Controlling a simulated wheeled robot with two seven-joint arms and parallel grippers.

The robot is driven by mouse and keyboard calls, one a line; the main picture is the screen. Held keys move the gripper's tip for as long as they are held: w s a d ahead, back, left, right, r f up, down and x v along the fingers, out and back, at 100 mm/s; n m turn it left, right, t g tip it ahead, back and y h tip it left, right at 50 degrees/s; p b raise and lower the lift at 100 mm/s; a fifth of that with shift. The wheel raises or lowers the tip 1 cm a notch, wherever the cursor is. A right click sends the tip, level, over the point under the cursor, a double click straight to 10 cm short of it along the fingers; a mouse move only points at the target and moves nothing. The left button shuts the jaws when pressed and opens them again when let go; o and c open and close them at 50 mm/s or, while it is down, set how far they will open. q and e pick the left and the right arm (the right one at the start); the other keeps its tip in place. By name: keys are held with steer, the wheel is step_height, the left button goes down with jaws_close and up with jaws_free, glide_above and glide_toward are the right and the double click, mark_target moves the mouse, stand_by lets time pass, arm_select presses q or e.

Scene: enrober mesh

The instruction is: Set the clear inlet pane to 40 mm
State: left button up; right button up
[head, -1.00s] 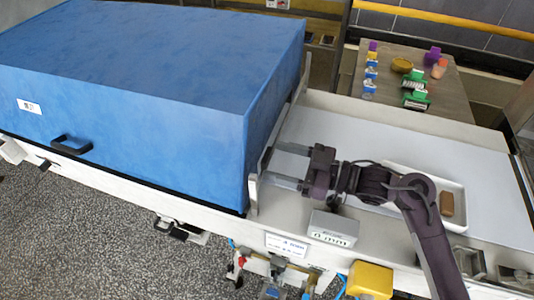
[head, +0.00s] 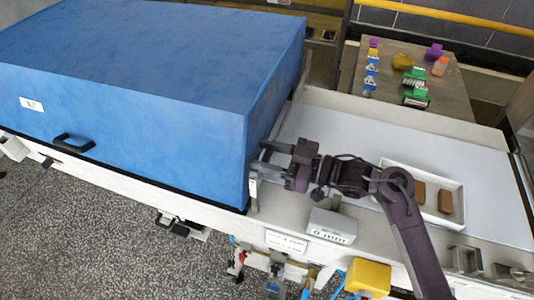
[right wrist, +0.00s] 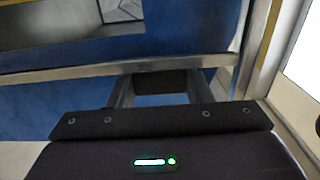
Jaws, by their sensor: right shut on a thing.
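My right gripper (head: 264,158) is at the right end of the blue housing (head: 140,80), its fingers pointing left into the inlet. In the right wrist view its two grey fingers stand either side of a dark block (right wrist: 160,80), and it is shut on that block. A pale metal bar (right wrist: 100,75) runs across just above the block, with blue surface behind it. The clear pane itself is hard to make out; I cannot tell its edges or its height. My left gripper is not in view.
A white tray (head: 436,221) with two brown bars lies on the pale belt (head: 340,137), beside my right arm. A grey box (head: 332,226) stands on the front rail below the arm. A side table (head: 444,112) with small coloured items is at the back right.

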steer(key=shift+c, duration=0.9)
steer(key=shift+o, duration=0.2)
step_height(320, 180, up, 4)
steer(key=p, duration=0.2)
steer(key=shift+f+p, duration=0.2)
steer(key=shift+p, duration=0.2)
steer(key=shift+f, duration=0.1)
steer(key=shift+c, duration=0.2)
steer(key=o, duration=1.4)
steer(key=shift+f, duration=0.2)
